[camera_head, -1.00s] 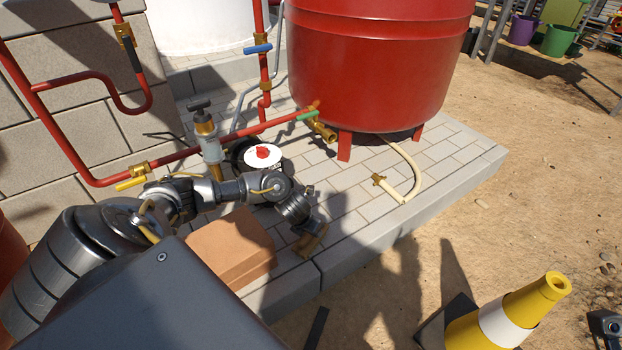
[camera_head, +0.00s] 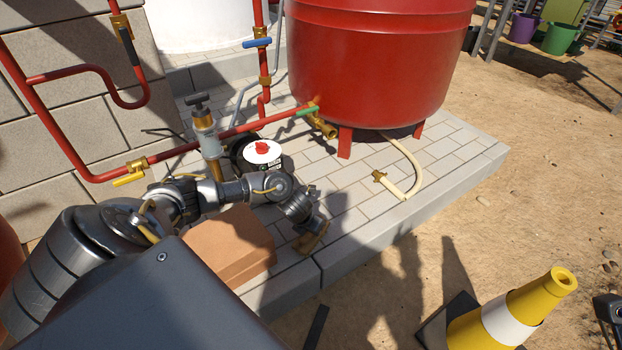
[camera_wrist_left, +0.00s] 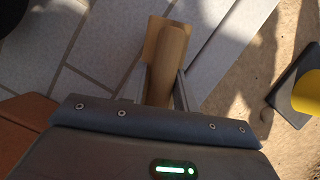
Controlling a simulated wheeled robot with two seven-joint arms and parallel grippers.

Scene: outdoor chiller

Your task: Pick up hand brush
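The hand brush (camera_wrist_left: 166,50) shows in the left wrist view as a pale wooden piece with a long handle. The handle lies between the two fingers of my left gripper (camera_wrist_left: 160,88). The fingers are close to both sides of it, and whether they press on it cannot be told. In the head view the brush (camera_head: 310,242) is a small brown shape below my left gripper (camera_head: 305,226), low over or on the paving near its front edge. The gripper hides part of it.
A brown block (camera_head: 232,245) lies beside my left arm. Red pipes and a white-faced gauge (camera_head: 262,152) stand behind it. A red tank (camera_head: 375,60) and a cream hose (camera_head: 410,170) are further back. A yellow-white cone (camera_head: 510,310) stands on sandy ground at right.

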